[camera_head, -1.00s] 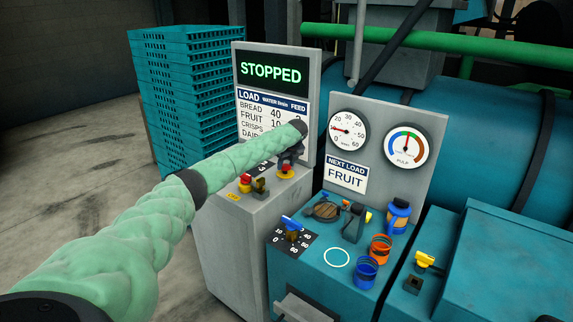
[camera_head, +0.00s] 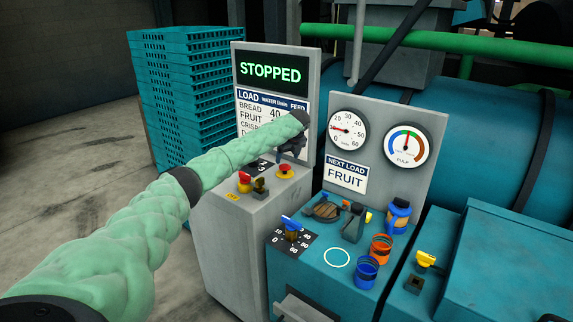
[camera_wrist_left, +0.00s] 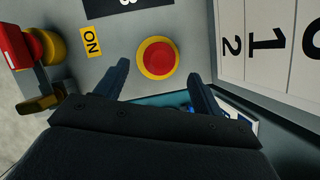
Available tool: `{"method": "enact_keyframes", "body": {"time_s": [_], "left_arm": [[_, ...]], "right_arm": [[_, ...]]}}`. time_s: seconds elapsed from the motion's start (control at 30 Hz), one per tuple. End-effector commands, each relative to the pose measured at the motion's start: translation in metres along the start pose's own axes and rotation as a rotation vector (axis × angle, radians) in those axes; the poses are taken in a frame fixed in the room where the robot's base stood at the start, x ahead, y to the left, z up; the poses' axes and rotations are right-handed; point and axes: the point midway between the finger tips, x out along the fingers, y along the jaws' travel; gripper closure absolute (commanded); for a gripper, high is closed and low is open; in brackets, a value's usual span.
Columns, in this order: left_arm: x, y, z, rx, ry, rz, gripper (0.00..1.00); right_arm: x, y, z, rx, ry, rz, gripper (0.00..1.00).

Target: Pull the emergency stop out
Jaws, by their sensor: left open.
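The emergency stop (camera_head: 285,172) is a red round button on a yellow ring, on the sloping top of the grey control cabinet. It also shows in the left wrist view (camera_wrist_left: 158,57), ahead of the fingertips. My left gripper (camera_head: 290,153) is just above it in the head view. In the left wrist view, my left gripper (camera_wrist_left: 159,72) is open, with one finger on each side of the button's line. A gap shows between the fingers and the button, and nothing is held. My right gripper is out of view.
A red and yellow switch (camera_head: 245,182) with a dark lever (camera_head: 260,186) stands left of the button, near a yellow ON label (camera_wrist_left: 91,42). The display panel (camera_head: 274,72) reading STOPPED rises behind. Right is a teal console (camera_head: 312,270) with knobs and cups.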

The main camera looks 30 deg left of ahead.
Motion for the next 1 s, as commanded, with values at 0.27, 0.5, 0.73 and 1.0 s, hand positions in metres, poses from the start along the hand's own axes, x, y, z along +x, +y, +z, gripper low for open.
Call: {"method": "enact_keyframes", "body": {"time_s": [0.27, 0.5, 0.73, 1.0], "left_arm": [[-0.031, -0.001, -0.001, 0.001, -0.001, -0.002, 0.32], [-0.039, 0.0, 0.0, 0.001, -0.001, 0.0, 0.32], [-0.038, 0.0, 0.0, 0.001, -0.001, 0.0, 0.32], [-0.042, 0.0, 0.001, 0.001, -0.001, 0.0, 0.32]], "right_arm": [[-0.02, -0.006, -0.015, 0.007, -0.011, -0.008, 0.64], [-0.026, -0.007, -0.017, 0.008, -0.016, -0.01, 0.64], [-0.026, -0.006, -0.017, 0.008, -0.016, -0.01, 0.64], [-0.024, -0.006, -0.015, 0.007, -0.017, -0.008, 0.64]]}}
